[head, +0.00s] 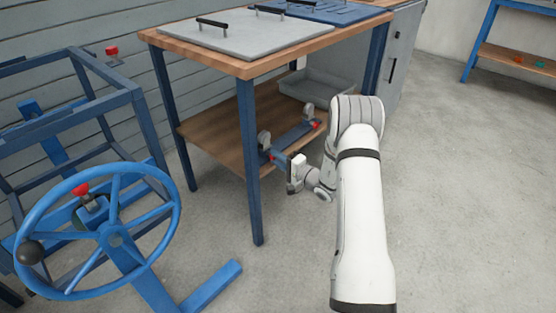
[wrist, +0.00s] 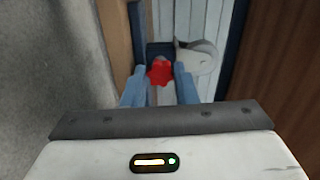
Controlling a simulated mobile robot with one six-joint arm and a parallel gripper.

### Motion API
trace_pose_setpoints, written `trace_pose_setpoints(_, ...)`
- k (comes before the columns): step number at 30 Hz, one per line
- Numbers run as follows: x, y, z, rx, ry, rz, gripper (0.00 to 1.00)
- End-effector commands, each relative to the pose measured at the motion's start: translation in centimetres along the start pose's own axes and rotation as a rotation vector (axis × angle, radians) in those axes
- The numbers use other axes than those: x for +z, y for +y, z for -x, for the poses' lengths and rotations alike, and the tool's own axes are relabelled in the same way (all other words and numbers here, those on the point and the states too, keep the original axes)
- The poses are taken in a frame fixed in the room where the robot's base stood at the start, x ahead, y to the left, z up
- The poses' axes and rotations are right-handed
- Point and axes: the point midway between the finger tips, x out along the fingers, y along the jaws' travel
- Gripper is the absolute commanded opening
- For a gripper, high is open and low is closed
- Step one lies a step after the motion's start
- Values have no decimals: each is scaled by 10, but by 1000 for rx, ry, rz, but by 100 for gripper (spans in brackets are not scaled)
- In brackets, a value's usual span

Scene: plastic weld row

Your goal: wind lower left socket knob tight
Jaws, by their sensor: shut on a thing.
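The lower left socket knob is red and lobed; it shows in the wrist view (wrist: 159,74) between my two blue fingers. In the head view only a small red bit of it shows at the left end of a blue fixture (head: 294,137) on the bench's lower shelf. My gripper (wrist: 160,69) is shut on the knob from the front. A grey rounded socket part (wrist: 197,57) stands just right of the knob in the wrist view. The fingers hide the knob's sides, and the knob hides its screw.
A second red knob (head: 316,123) sits at the fixture's right end. The workbench (head: 246,66) has a front leg (head: 250,165) close left of my gripper. A grey tray (head: 318,88) stands farther back on the shelf. A blue handwheel (head: 100,235) stands at left; the floor at right is clear.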

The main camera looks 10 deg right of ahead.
Motion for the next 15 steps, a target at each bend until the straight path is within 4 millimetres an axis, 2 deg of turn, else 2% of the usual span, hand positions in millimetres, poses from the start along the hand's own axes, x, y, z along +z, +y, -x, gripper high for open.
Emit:
trace_pose_setpoints(12, 4, 0, -2, 1, -10, 7, 3)
trace_pose_setpoints(13, 4, 0, -2, 1, -10, 7, 27)
trace_pose_setpoints(15, 4, 0, -2, 0, -9, 6, 32)
